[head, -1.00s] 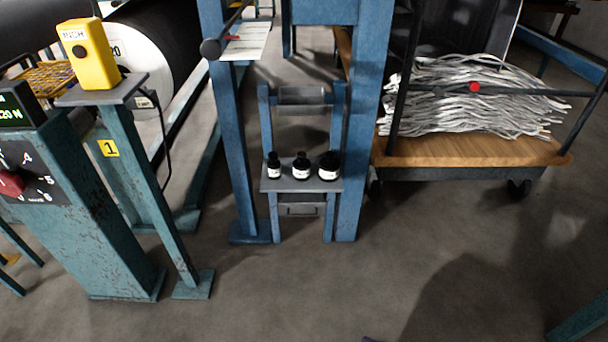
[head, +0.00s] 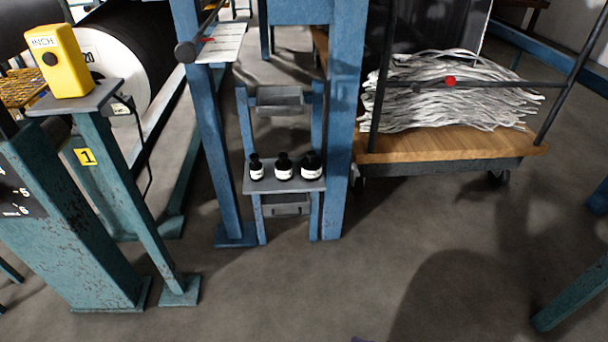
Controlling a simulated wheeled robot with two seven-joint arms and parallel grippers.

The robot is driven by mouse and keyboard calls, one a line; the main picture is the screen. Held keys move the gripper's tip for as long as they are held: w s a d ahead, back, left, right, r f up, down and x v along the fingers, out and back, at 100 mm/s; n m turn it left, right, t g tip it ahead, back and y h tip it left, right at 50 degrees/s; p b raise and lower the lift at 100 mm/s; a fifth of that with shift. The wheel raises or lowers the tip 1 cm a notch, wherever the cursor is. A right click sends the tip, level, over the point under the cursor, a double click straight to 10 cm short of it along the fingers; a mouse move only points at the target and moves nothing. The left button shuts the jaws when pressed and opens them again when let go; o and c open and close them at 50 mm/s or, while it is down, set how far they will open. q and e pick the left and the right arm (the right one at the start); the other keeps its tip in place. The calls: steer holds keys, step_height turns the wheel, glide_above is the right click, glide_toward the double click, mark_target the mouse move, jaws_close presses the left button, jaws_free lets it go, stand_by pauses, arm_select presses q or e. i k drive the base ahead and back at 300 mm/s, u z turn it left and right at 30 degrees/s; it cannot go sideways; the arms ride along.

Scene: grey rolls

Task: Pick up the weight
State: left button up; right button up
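Three small black weights with white labels stand upright in a row on a grey shelf (head: 316,186) between blue posts. The left weight (head: 256,168) is the slimmest, the middle weight (head: 284,168) is a little wider, and the right weight (head: 311,167) is the widest. Each has a knob on top. The frames do not show which one the task means. Neither of my grippers is in view.
A blue frame post (head: 346,130) stands right of the shelf. A wooden cart (head: 440,150) with grey strips is at the right. A teal pedestal (head: 85,220) and a yellow INCH box (head: 60,62) are at the left. The floor (head: 300,290) in front is clear.

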mark_target(310, 165)
steer(key=z, duration=0.1)
steer(key=k, duration=0.4)
steer(key=u, duration=1.75)
steer(key=i, duration=1.05)
steer(key=z, duration=1)
steer(key=i, duration=0.7)
steer(key=z, duration=0.8)
